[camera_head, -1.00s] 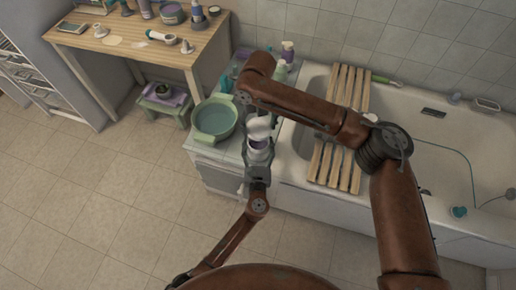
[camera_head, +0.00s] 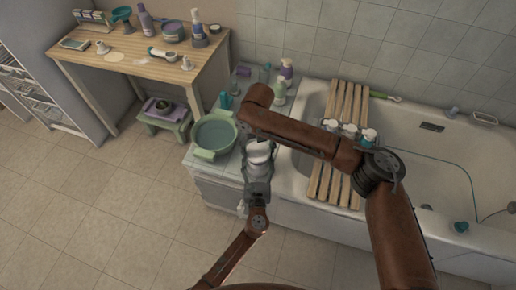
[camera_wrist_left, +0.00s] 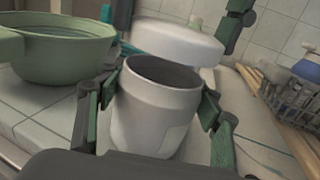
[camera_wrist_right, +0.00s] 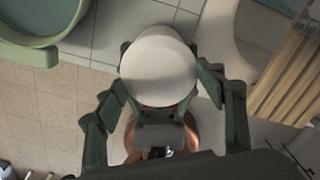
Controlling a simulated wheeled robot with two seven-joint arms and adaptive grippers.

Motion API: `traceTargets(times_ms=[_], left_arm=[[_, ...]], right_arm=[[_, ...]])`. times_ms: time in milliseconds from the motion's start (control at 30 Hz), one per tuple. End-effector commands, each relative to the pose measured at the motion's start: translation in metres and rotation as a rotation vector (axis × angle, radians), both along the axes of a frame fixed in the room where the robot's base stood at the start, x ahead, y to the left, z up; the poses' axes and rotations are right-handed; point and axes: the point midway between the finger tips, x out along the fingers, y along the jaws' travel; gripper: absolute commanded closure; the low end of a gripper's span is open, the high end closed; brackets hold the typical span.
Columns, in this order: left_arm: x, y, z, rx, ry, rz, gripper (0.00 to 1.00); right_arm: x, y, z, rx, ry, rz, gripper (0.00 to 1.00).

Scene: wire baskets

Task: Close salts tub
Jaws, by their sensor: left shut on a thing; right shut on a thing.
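The salts tub (camera_wrist_left: 155,115) is a white round tub, upright with its dark open mouth showing in the left wrist view. My left gripper (camera_wrist_left: 160,95) is shut on its sides. The white round lid (camera_wrist_left: 180,42) is above and beyond the mouth, slightly tilted and off centre; whether it touches the rim I cannot tell. In the right wrist view the lid (camera_wrist_right: 158,70) sits between the fingers of my right gripper (camera_wrist_right: 160,78), which is shut on it from above. In the head view the lid (camera_head: 258,148) hides most of the tub's mouth.
A green basin (camera_head: 214,135) stands on the tiled ledge left of the tub. The bathtub (camera_head: 420,155) is at the right with a slatted wooden rack (camera_head: 325,180) and several bottles. A wooden table (camera_head: 140,62) with toiletries is at the back left.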

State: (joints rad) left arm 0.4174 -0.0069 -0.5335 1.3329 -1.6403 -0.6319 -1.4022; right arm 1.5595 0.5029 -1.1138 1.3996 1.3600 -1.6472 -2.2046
Motion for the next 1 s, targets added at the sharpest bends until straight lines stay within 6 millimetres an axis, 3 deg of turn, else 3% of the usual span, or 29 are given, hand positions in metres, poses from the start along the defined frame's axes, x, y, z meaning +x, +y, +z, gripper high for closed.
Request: traceTargets(times_ms=[267,600,1000], left_arm=[[0.000,0.000,0.000,0.000,0.000,0.000,0.83],[0.000,0.000,0.000,0.000,0.000,0.000,0.83],[0.000,0.000,0.000,0.000,0.000,0.000,0.83]], right_arm=[[0.000,0.000,-0.001,0.000,0.000,-0.001,0.53],[0.000,0.000,-0.018,0.000,0.001,0.000,0.53],[0.000,0.000,-0.017,0.000,0.000,0.000,0.53]])
